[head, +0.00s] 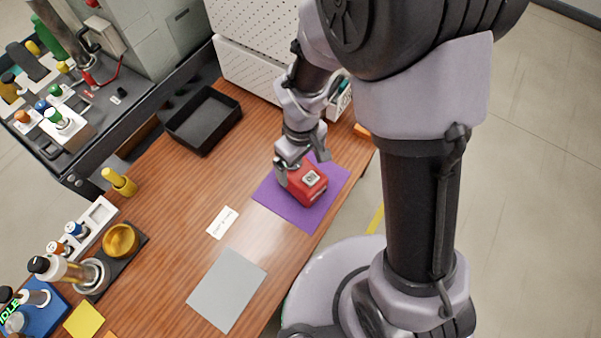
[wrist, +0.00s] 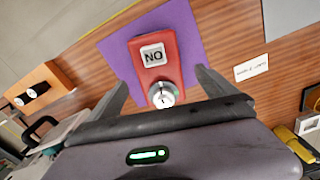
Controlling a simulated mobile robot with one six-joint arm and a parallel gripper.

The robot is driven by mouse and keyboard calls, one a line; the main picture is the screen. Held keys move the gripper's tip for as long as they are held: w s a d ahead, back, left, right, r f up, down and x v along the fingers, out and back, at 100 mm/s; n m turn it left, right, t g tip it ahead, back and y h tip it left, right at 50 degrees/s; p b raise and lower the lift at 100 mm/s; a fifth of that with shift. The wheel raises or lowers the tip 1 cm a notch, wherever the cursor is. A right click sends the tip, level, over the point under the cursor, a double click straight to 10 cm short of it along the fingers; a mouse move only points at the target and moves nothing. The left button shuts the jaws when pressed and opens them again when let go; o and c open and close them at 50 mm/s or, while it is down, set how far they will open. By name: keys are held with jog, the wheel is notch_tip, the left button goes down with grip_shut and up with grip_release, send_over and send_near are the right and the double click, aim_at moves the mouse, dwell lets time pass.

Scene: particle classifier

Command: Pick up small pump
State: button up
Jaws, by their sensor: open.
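The small pump looks to be the red block (head: 308,185) on the purple mat (head: 272,201). It has a pale square label on top. In the wrist view the red block (wrist: 178,61) shows the label, reading "NO" as seen there, and a round silver fitting (wrist: 162,95) at its near end. My gripper (head: 291,168) is over the back left end of the block. In the wrist view my gripper (wrist: 161,82) is open, with one finger on each side of the block's near end. I cannot tell whether the fingers touch it.
A black tray (head: 203,118) stands at the back of the wooden table. A grey mat (head: 227,290) and a white card (head: 222,223) lie in front. A yellow bottle (head: 119,181) and an amber dish (head: 120,240) are at left. A white perforated panel (head: 250,72) stands behind.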

aim_at(301, 171)
notch_tip(301, 171, down, 6)
jog(key=b, duration=0.3)
jog(key=shift+w+f, duration=0.1)
jog(key=shift+r, duration=0.2)
grip_shut()
